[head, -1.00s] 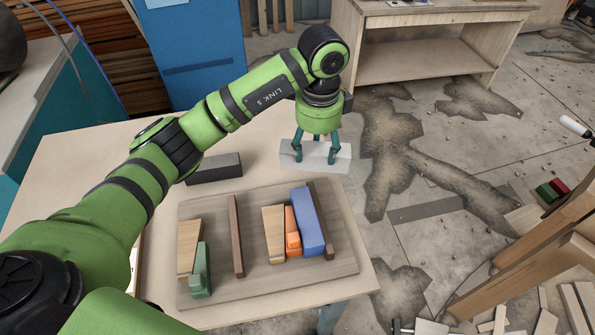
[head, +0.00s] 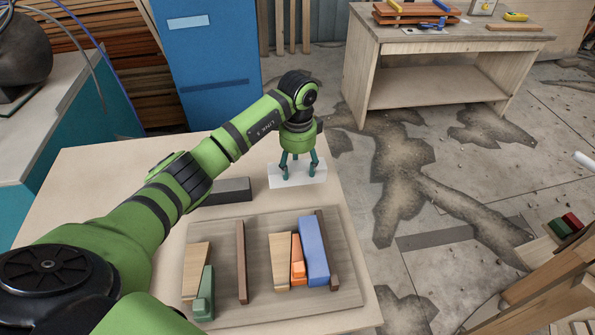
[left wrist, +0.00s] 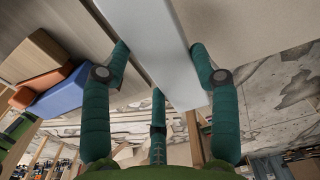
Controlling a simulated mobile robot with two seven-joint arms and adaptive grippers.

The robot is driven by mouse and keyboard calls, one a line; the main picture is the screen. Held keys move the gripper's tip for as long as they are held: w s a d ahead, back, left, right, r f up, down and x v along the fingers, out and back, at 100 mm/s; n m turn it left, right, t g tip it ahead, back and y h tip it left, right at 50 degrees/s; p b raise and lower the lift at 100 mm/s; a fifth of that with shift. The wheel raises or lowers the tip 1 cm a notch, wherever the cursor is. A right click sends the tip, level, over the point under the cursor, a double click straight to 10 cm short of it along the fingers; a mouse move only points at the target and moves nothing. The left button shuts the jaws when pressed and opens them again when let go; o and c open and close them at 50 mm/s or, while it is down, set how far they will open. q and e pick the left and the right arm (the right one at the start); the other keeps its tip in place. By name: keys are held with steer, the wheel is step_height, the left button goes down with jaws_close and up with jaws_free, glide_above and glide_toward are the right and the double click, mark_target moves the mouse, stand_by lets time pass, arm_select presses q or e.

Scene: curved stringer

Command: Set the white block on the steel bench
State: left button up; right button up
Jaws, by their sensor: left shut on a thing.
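The white block (head: 297,174) is a pale oblong at the far right corner of the light wooden table (head: 100,190). My left gripper (head: 298,163) points down and is shut on it from above. Whether the block touches the tabletop is unclear. In the left wrist view the white block (left wrist: 165,40) lies between the green fingers of my left gripper (left wrist: 158,80). I cannot tell which surface is the steel bench. A teal-sided bench (head: 45,145) with a pale top stands at the left. My right gripper is not in view.
A wooden tray (head: 215,235) with several coloured and wooden blocks lies on the near table. A dark grey block (head: 228,190) lies left of the white block. A blue cabinet (head: 205,65) and a wooden workbench (head: 440,45) stand behind. Cracked floor lies right.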

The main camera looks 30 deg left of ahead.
mark_target(298, 169)
arm_select(q)
step_height(298, 169, down, 3)
steer(key=shift+d+f+p, duration=0.1)
steer(key=shift+f+p, duration=0.05)
steer(key=shift+p, duration=0.6)
steer(key=shift+f, duration=0.25)
steer(key=shift+f, duration=0.2)
steer(key=o, duration=1.3)
steer(key=shift+r, duration=0.1)
